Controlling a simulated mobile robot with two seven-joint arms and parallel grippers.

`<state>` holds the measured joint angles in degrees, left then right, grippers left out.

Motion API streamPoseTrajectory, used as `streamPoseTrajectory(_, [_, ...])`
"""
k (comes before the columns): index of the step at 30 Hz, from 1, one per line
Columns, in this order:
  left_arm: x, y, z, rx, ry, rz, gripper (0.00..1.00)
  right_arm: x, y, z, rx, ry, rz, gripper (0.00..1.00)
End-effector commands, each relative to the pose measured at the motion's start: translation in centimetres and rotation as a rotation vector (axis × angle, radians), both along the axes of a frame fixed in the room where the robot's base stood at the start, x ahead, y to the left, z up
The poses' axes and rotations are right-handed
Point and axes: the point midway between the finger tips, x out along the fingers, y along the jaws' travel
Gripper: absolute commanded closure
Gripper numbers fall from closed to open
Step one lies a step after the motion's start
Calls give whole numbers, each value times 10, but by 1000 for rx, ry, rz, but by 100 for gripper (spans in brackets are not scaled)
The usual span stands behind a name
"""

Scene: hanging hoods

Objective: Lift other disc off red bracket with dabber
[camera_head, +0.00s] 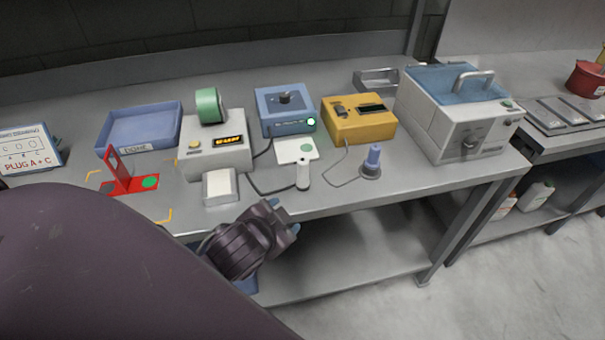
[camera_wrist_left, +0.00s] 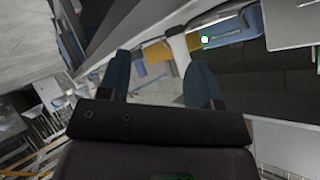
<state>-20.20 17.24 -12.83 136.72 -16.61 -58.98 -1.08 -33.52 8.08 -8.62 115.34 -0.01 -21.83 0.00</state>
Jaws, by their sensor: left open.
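The red bracket (camera_head: 117,172) stands at the left of the bench, with an upright plate and a flat foot. A green disc (camera_head: 150,182) lies on its foot. A blue-handled tool with a round dark base (camera_head: 373,160) stands upright near the bench's front edge, right of centre; it may be the dabber, but I cannot be sure. My left gripper (camera_head: 284,220) is at the bench's front edge, right of the bracket and apart from it. Its blue fingers (camera_wrist_left: 160,78) are open in the left wrist view, with nothing between them. My right gripper is not in view.
A blue tray (camera_head: 138,147) marked DONE, a grey device (camera_head: 216,158) with a green roll, a blue box (camera_head: 286,126), a yellow box (camera_head: 358,132) and a large white machine (camera_head: 440,130) line the bench.

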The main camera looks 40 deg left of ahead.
Motion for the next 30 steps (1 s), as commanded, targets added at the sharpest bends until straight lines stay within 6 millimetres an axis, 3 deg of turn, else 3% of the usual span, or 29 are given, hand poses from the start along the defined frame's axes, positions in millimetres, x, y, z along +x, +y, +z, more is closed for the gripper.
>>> streamPoseTrajectory(8, [63, -28, 69, 228, -371, -242, 42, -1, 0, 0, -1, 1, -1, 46])
streamPoseTrajectory(12, [90, -63, 116, 406, -639, -457, 42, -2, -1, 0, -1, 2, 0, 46])
streamPoseTrajectory(18, [99, -122, 163, 677, -986, -822, 42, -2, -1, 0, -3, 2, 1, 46])
streamPoseTrajectory(24, [86, -169, 171, 966, -1243, -1244, 42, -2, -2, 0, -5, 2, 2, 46])
streamPoseTrajectory(30, [75, -180, 144, 1265, -1355, -1727, 42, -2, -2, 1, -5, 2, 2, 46])
